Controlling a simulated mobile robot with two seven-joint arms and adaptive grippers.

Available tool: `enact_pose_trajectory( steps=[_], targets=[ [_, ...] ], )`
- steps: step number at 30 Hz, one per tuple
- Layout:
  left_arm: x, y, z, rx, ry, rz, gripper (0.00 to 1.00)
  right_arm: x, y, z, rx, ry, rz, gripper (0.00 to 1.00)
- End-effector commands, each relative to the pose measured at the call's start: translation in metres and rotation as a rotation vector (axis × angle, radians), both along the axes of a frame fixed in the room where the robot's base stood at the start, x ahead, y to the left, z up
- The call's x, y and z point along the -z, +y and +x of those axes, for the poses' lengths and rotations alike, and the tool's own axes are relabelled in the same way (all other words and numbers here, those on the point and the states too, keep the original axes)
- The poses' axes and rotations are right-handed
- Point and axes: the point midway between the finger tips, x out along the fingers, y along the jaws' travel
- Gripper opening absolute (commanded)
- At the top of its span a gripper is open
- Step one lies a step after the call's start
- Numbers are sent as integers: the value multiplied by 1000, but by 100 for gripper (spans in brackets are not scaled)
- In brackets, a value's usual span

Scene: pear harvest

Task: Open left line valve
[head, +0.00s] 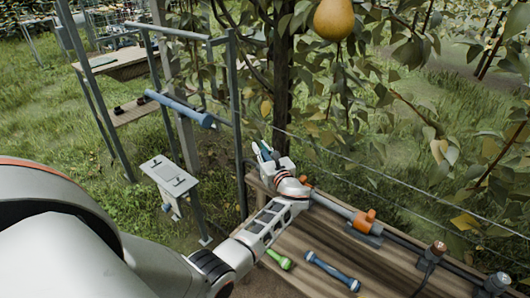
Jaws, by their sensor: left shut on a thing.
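An orange-handled valve (366,217) sits on a grey pipe (332,205) along the back of the wooden bench at lower right. A second small orange part (303,180) shows at the pipe's left end, partly hidden by my left wrist. My left gripper (265,151) is past that end, at the bench's far left corner, with its fingers pointing up and left. It is shut on a small teal thing (267,147), which is mostly hidden by the fingers; I cannot tell exactly what it is. My right gripper is not in view.
On the bench (315,245) lie a green-handled tool (280,260) and a blue tool (332,271). Brown-topped fittings (437,249) stand at right. A metal frame with a blue cylinder (180,108) and a grey box (169,178) is at left. A pear (334,19) hangs above.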

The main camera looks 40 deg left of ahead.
Motion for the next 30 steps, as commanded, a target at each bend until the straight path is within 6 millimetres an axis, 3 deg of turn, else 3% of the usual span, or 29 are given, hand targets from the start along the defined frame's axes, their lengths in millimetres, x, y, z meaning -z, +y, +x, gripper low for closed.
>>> enact_pose_trajectory(
  steps=[10, 23, 24, 25, 30],
  targets=[
    [3, 3, -5, -92, 4, 0, 0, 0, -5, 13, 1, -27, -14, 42],
    [0, 4, -5, -98, 1, 1, 0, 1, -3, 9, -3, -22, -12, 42],
    [0, 4, -5, -98, 1, 1, 24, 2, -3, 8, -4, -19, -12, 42],
    [0, 4, -5, -98, 1, 1, 32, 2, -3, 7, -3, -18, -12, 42],
    [0, 3, -5, -97, 0, 1, 32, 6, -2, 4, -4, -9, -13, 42]
  ],
)
